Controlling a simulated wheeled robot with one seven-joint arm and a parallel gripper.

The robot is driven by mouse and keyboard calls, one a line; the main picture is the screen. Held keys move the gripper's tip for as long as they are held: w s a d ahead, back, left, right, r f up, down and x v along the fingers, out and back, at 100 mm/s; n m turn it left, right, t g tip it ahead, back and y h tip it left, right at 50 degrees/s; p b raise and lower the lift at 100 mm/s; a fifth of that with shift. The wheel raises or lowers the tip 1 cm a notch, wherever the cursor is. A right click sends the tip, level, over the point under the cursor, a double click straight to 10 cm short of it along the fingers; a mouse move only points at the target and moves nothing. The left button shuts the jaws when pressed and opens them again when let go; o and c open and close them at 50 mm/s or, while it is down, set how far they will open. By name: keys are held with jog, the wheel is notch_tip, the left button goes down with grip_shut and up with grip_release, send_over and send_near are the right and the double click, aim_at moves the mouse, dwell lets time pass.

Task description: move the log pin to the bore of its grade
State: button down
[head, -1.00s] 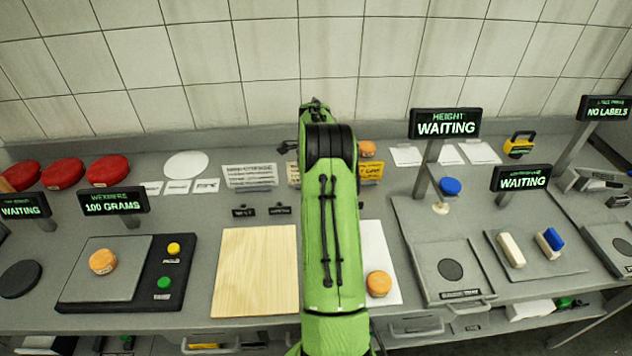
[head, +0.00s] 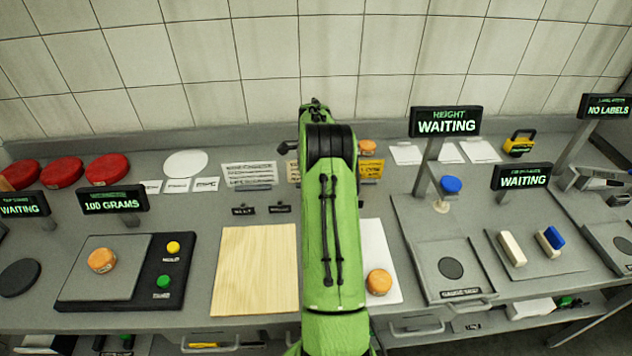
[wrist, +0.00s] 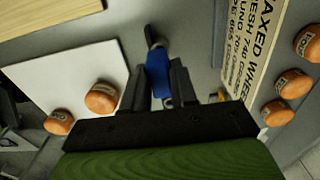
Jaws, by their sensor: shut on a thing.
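In the wrist view my gripper (wrist: 161,84) is shut on a blue piece with a dark end (wrist: 158,74), which I take to be the log pin. The dark end points away from the fingers, and a small grey part shows near the jaws. In the head view my green arm hides the gripper and the pin. Two small dark labelled blocks (head: 243,211) stand behind the wooden board; their text is too small to read. I cannot make out the bores of the grades in either view.
A white sheet (wrist: 68,75) bears orange wheels (wrist: 102,97). A sign (wrist: 268,55) headed "waxed wheel" stands to the right, with more orange wheels (wrist: 294,83) beyond. A scale (head: 113,265) reading 100 grams holds one wheel. A bare wooden board (head: 256,270) lies left of my arm.

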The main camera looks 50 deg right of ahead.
jog(key=shift+f+b, duration=1.05)
jog(key=shift+f, duration=0.6)
jog(key=c, duration=0.8)
grip_release()
notch_tip(320, 180, up, 16)
jog(key=p, duration=0.2)
jog(key=shift+f, duration=0.1)
